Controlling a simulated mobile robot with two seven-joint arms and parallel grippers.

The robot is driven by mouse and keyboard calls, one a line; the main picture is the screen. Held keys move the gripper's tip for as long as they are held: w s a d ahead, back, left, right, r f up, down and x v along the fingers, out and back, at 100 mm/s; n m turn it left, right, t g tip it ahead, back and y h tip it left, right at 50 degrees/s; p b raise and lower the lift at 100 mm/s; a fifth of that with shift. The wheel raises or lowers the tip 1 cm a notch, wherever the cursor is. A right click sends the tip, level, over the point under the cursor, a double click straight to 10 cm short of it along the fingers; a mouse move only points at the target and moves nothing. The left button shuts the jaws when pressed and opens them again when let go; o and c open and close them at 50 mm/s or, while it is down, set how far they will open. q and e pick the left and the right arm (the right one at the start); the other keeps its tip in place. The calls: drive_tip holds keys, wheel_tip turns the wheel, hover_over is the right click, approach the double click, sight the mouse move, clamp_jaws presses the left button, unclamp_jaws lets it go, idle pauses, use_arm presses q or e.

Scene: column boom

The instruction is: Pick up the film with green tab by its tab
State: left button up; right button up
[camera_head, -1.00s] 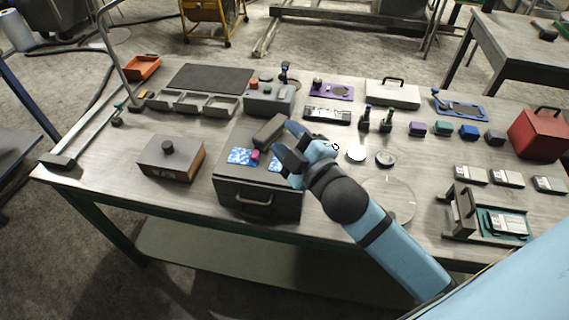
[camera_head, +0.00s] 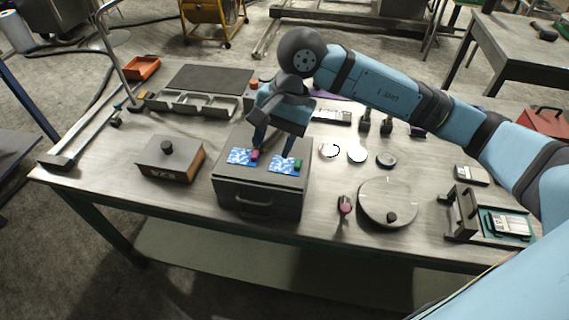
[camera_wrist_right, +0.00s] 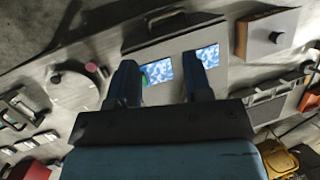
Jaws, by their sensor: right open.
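The film with green tab (camera_head: 281,166) lies flat on the right part of the dark box's top (camera_head: 268,182), a blue and white sheet. Its green tab (camera_head: 298,165) is at its right edge. The film also shows in the right wrist view (camera_wrist_right: 159,71), its green tab (camera_wrist_right: 145,80) beside one finger. My right gripper (camera_head: 272,151) is open and empty, pointing down just above the box top, its fingers around the area between the two films. In the wrist view the right gripper (camera_wrist_right: 161,88) has its fingers apart over the green-tab film. My left gripper is not in view.
A second film with a pink tab (camera_head: 240,156) lies left on the same box. A wooden box with a black knob (camera_head: 170,160) stands to the left. A round disc (camera_head: 387,203) and a pink-headed tool (camera_head: 344,205) are to the right. Free tabletop lies between them.

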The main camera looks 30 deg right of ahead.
drive_tip(key=w+d+r+t+h, duration=0.1)
drive_tip(key=w+d+h, duration=0.25)
drive_tip(key=d, duration=0.35)
drive_tip(key=p, duration=0.1)
hover_over(299, 160)
drive_tip(key=s, duration=0.1)
drive_tip(key=shift+n+h, duration=0.25)
drive_tip(key=shift+n, duration=0.05)
drive_tip(key=f, duration=0.7)
drive_tip(key=shift+s+a+f, duration=0.1)
drive_tip(key=shift+a+f, duration=0.2)
drive_tip(key=shift+a, duration=0.1)
drive_tip(key=shift+w+d+f+p, duration=0.1)
drive_tip(key=shift+w+f+p, duration=0.15)
drive_tip(key=shift+f, duration=0.7)
drive_tip(key=shift+w+d+f+p, duration=0.1)
drive_tip(key=shift+f+p, duration=0.15)
drive_tip(key=shift+f, duration=0.7)
drive_tip(key=shift+w+d+f+p, duration=0.1)
drive_tip(key=shift+w+f+p, duration=0.15)
drive_tip(key=shift+f, duration=0.7)
clamp_jaws()
